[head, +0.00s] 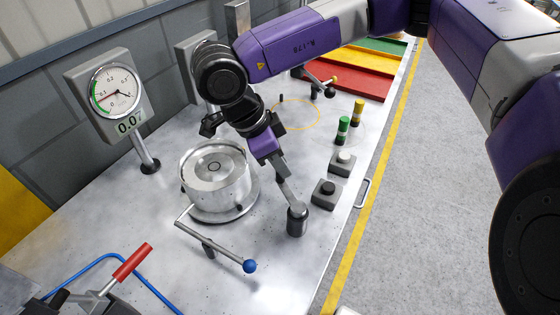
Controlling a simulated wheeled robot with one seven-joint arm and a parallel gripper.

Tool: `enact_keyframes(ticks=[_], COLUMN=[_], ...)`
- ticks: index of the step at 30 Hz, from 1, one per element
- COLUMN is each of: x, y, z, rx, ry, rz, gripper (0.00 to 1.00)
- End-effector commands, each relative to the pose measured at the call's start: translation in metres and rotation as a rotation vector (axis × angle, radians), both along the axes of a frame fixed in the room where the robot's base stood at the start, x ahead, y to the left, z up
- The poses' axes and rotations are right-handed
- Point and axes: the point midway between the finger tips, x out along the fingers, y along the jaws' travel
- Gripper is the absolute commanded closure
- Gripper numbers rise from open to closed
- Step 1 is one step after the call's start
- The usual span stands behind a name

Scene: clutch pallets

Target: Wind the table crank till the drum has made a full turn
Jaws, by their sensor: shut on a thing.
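The metal drum (217,177) stands upright on a round plate (225,214) on the steel table. The fingers and wrist hide the held part of the crank.
A lever with a blue knob (249,266) stands in front of the drum. A red-handled lever (132,262) is at the lower left. A dial gauge (117,90) stands at the back left. Button boxes (325,194) and green and yellow posts (342,130) lie to the right.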

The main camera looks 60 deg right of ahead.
Motion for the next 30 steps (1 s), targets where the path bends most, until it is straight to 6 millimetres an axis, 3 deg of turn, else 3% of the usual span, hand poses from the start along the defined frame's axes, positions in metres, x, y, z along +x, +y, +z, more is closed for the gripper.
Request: enact_keyframes(ticks=[26,27,30], x=[-0.0054,-0.0054,-0.0055], y=[-0.0084,-0.0084,-0.0083], z=[0.0008,0.0008,0.0006], rx=[-0.001,-0.001,-0.001], ry=[-0.001,-0.001,-0.001], rz=[-0.117,-0.117,-0.116], gripper=[1.0,0.73,0.58])
